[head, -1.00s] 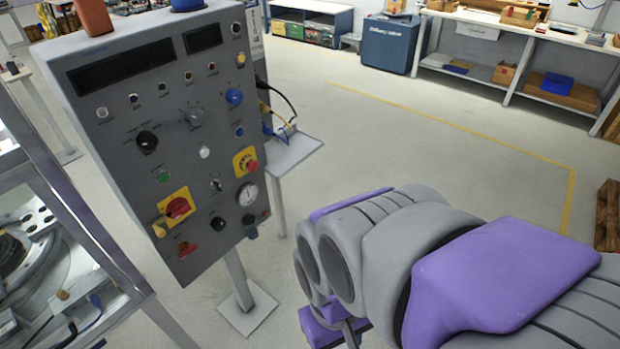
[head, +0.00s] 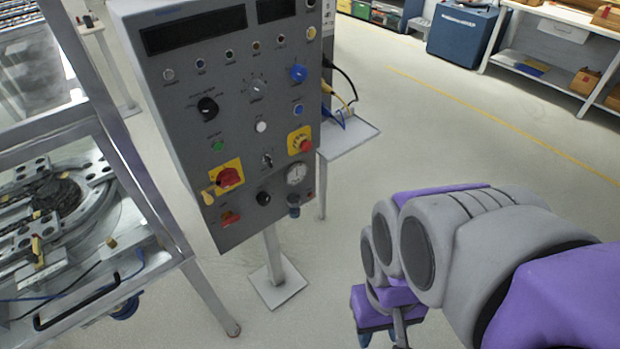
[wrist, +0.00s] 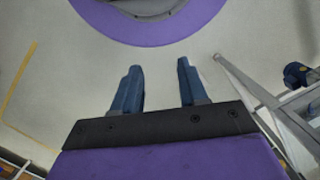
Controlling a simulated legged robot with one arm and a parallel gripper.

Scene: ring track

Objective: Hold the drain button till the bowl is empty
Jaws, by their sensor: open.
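A grey control panel (head: 180,105) stands on a post in the head view, left of my arm. It carries several buttons and knobs: a green button (head: 217,146), a white button (head: 261,127), a blue button (head: 298,109), a red rotary switch on yellow (head: 228,178) and a red mushroom button on yellow (head: 301,143). The labels are too small to read, so I cannot tell which is the drain button. No bowl can be made out. My gripper (wrist: 160,90) is open and empty in the wrist view, fingers apart over bare floor. In the head view it is low, right of the panel, touching nothing.
A metal-framed machine (head: 70,215) with a round fixture stands at the left. A small shelf (head: 350,138) with cables sticks out right of the panel. A blue cabinet (head: 461,36) and a workbench (head: 545,75) stand at the back. The floor between is clear.

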